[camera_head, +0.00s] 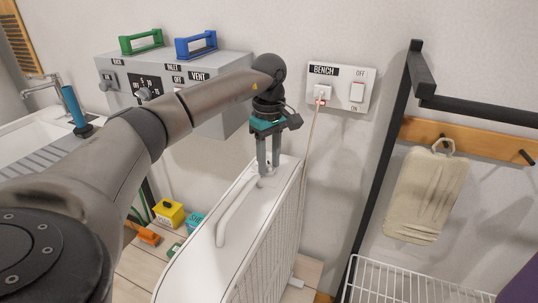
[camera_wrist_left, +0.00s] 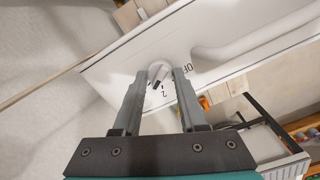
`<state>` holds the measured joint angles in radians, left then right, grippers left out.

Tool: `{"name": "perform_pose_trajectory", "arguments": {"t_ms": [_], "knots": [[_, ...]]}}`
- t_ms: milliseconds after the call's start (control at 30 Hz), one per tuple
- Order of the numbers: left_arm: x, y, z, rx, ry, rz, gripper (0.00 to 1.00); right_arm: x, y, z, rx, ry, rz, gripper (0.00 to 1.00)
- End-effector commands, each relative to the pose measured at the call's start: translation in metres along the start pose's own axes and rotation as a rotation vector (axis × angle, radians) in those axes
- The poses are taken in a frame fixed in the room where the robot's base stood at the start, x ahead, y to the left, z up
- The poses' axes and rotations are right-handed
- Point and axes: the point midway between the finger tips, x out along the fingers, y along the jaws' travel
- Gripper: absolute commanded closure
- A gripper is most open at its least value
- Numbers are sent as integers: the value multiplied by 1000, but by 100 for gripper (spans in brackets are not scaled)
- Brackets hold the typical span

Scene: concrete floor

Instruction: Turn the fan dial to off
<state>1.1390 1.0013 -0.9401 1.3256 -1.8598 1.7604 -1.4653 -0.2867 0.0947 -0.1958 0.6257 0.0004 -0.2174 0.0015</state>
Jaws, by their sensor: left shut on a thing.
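The fan (camera_head: 252,225) is a white box with a grille side and a handle on top, standing below the wall socket. Its top panel (camera_wrist_left: 120,65) fills the upper part of the left wrist view. The fan dial (camera_wrist_left: 157,72) is a small white knob with a dark pointer, with "OFF" printed to its right and "2" below it. My left gripper (camera_head: 268,172) reaches down to the far end of the fan's top. In the left wrist view its fingers (camera_wrist_left: 158,76) are shut on the dial, one on each side. My right gripper is not in view.
A switched socket panel (camera_head: 341,88) marked BENCH holds a plug with a cord hanging beside the fan. A grey control box (camera_head: 215,85) is on the wall at left. A black rack frame (camera_head: 385,150) and wire basket (camera_head: 405,292) stand at right.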

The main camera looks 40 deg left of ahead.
Motion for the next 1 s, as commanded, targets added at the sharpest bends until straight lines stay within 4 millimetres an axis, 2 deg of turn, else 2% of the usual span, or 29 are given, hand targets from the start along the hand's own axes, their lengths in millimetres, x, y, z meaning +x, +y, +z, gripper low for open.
{"name": "perform_pose_trajectory", "arguments": {"t_ms": [33,133,267,1000], "knots": [[-4,-1,0,-37,-1,-3,100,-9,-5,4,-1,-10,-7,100],[-4,-1,0,-125,-1,-4,100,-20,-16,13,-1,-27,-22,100],[-4,-1,0,-249,0,-4,100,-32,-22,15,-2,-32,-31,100],[-2,0,0,-953,1,-2,100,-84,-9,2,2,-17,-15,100]]}}
